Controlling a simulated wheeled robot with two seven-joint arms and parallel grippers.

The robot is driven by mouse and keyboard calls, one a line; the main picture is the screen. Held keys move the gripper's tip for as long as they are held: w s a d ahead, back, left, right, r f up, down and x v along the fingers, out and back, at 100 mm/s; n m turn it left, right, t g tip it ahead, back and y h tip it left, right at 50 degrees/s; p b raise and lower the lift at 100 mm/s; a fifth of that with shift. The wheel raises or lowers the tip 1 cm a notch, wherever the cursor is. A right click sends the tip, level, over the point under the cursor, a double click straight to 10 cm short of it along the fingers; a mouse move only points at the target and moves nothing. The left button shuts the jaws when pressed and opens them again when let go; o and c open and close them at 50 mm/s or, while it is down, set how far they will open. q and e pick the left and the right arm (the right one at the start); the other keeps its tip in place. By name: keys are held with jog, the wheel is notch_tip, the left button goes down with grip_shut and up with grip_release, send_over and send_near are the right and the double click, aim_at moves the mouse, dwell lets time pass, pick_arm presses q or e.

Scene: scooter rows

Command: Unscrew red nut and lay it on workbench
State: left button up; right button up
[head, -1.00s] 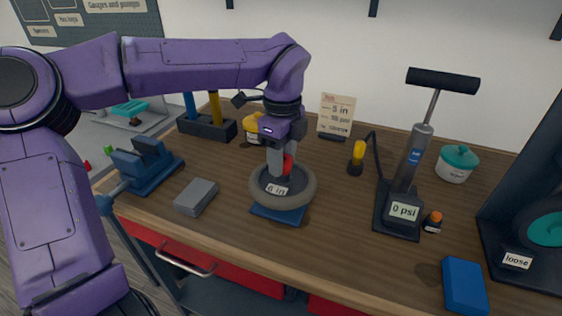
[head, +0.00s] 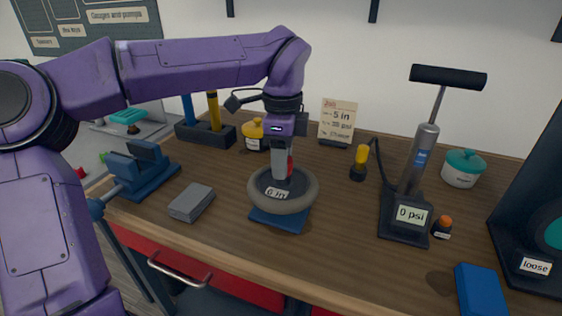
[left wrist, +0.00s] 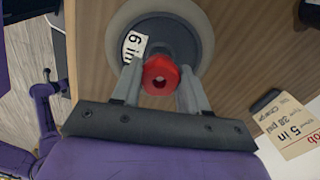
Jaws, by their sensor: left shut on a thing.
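The red nut (left wrist: 161,76) sits between the two fingers of my left gripper (left wrist: 158,90), which is shut on it. In the head view only a sliver of the red nut (head: 290,165) shows beside the fingers of my left gripper (head: 282,172). The gripper points down over the wheel with a grey tyre (head: 300,203), labelled "6 in", which rests on a blue stand (head: 280,218). I cannot tell whether the nut is still on a thread. The wooden workbench (head: 345,225) is under the stand. My right gripper is not in view.
A grey block (head: 191,203) and a blue vise (head: 140,168) are to the left. A floor pump (head: 408,205) reading "0 psi", a small orange-capped bottle (head: 442,227) and a blue block (head: 480,290) are to the right. Bare bench lies between wheel and pump.

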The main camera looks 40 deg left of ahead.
pick_arm(q)
jog(key=o, duration=1.1)
jog(key=shift+w, duration=0.1)
jog(key=shift+w+d, duration=0.1)
jog(key=shift+d, duration=0.05)
jog(key=shift+r, duration=0.25)
notch_tip(320, 180, up, 10)
jog(key=shift+p, duration=0.65)
